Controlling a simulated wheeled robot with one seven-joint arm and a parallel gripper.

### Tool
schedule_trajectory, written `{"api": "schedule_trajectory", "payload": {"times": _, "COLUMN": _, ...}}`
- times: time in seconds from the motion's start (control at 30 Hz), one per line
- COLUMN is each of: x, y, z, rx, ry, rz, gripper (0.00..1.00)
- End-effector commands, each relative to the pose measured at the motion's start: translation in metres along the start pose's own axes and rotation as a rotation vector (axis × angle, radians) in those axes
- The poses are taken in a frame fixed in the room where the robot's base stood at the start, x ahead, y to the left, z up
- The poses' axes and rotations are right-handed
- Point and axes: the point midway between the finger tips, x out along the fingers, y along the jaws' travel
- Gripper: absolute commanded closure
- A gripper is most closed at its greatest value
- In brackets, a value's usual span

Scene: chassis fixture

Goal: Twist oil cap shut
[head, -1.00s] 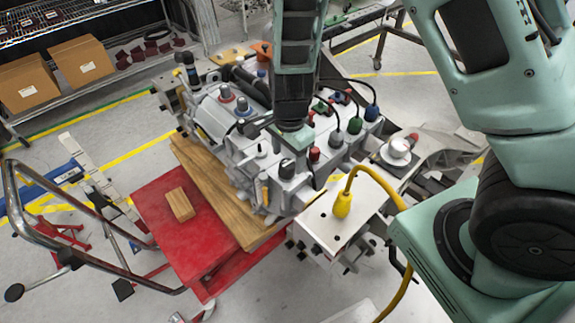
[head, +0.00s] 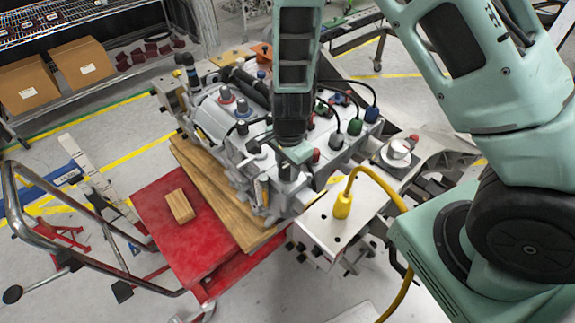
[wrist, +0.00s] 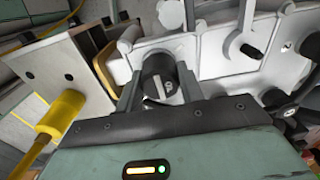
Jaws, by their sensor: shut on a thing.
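The oil cap (wrist: 157,78) is a round black cap with a raised pale grip bar, on the near end of the grey engine block (head: 240,150). In the wrist view it sits between the two fingers of my gripper (wrist: 160,88), one on each side, and the jaws are shut on it. In the head view my gripper (head: 291,158) points down over the near end of the engine, and the cap is largely hidden under it. I cannot tell how far the cap is turned.
A yellow plug and cable (head: 343,205) stand on the white plate just right of the gripper. Black leads with green and grey plugs (head: 355,126) rise from the engine behind it. A red cart top (head: 170,235) with a wooden block (head: 180,206) lies to the left.

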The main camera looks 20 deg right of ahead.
Motion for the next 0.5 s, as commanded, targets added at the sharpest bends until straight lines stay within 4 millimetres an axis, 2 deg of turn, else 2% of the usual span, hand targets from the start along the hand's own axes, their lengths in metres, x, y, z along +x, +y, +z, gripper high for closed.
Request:
{"api": "schedule_trajectory", "payload": {"times": 0.03, "x": -0.0002, "y": -0.0001, "z": 0.0000, "rx": 0.000, "ry": 0.000, "rz": 0.000, "gripper": 0.82}}
{"api": "schedule_trajectory", "payload": {"times": 0.07, "x": -0.0002, "y": -0.0001, "z": 0.0000, "rx": 0.000, "ry": 0.000, "rz": 0.000, "gripper": 0.90}}
{"api": "schedule_trajectory", "payload": {"times": 0.13, "x": -0.0002, "y": -0.0001, "z": 0.0000, "rx": 0.000, "ry": 0.000, "rz": 0.000, "gripper": 0.90}}
{"api": "schedule_trajectory", "payload": {"times": 0.17, "x": -0.0004, "y": -0.0001, "z": 0.0000, "rx": 0.002, "ry": 0.000, "rz": 0.000, "gripper": 0.94}}
{"api": "schedule_trajectory", "payload": {"times": 0.5, "x": -0.0022, "y": 0.0005, "z": 0.0006, "rx": 0.211, "ry": 0.008, "rz": 0.002, "gripper": 0.95}}
